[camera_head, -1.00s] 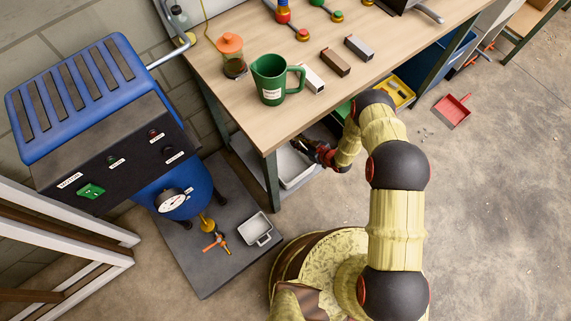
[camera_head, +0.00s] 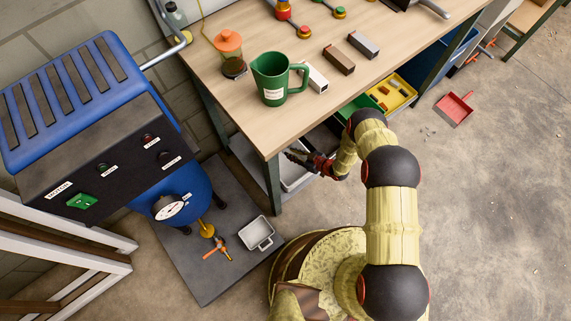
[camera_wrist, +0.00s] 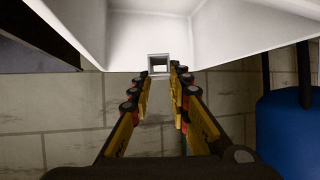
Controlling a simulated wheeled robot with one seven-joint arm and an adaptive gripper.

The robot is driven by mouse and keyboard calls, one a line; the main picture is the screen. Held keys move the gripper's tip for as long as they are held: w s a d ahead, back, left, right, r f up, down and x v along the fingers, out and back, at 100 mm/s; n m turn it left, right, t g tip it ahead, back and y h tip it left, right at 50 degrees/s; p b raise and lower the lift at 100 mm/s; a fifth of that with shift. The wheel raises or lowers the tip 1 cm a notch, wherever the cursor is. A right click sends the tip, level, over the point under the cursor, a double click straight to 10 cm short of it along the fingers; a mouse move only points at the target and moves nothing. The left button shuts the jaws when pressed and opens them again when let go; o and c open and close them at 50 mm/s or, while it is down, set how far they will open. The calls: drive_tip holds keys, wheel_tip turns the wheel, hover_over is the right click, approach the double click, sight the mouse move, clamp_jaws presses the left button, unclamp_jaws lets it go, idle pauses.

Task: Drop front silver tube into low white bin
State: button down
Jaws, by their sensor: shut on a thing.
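My gripper (camera_wrist: 159,78) is shut on a small silver square tube (camera_wrist: 159,56), whose hollow end shows between the fingertips in the wrist view. In the head view my gripper (camera_head: 294,155) is beneath the workbench's front edge, by the low white bin (camera_head: 292,184). The white bin (camera_wrist: 240,28) fills the top of the wrist view, with its inner walls showing. The tube overlaps the bin's near edge there; I cannot tell whether it is inside or above it. The bench hides part of the bin in the head view.
The workbench (camera_head: 232,105) overhangs the bin. A green jug (camera_head: 270,80) and several bars stand on top.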

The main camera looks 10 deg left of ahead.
drive_tip(key=shift+f, duration=0.1)
drive_tip(key=c, duration=1.6)
unclamp_jaws()
drive_tip(key=shift+d, duration=0.1)
drive_tip(key=v, duration=1.2)
